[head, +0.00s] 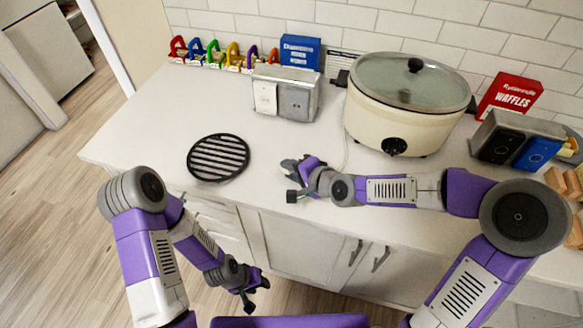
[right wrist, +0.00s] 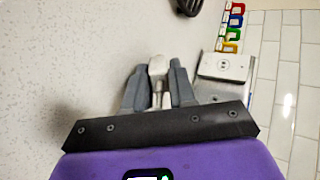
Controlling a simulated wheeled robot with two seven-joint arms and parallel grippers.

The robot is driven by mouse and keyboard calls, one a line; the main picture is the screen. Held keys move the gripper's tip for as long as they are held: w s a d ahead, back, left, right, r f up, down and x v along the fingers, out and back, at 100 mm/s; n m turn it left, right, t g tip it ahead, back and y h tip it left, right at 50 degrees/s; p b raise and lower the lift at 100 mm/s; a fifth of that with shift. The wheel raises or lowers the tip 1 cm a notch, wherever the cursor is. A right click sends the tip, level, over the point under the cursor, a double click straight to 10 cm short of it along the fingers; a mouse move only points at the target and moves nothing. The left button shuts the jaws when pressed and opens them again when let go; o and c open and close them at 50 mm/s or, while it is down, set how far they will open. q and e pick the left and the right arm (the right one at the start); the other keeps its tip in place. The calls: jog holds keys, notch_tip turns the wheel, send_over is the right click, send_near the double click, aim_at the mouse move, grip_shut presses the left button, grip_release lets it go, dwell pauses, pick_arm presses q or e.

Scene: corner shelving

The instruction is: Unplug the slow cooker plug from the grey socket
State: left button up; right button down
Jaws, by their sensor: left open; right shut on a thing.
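My right gripper (head: 289,180) is low over the counter, in front of the socket box and apart from it. In the right wrist view the right gripper (right wrist: 158,88) is shut on a white plug (right wrist: 157,68), which stands clear of the box. The grey socket (head: 297,101) is on the right of the box's front, beside a white socket (head: 265,97); nothing is visibly plugged into it. The cream slow cooker (head: 400,115) stands right of the box, with a thin cord on the counter in front. My left gripper (head: 254,290) is open and empty below the counter's front edge.
A black round trivet (head: 218,157) lies left of my right gripper. A second box with black and blue sockets (head: 520,143) stands at the right, near a red waffles box (head: 508,97). Coloured padlock-like items (head: 217,53) and a blue box (head: 300,51) line the wall.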

jog(key=c, duration=0.8)
grip_release()
jog(key=shift+c, duration=0.2)
jog(key=shift+s+f, duration=0.1)
jog(key=p+v, duration=0.3)
jog(key=v, duration=0.2)
jog(key=shift+d+r, duration=0.1)
jog(key=shift+r, duration=0.25)
jog(key=shift+p+v, duration=0.75)
jog(key=shift+v, duration=0.35)
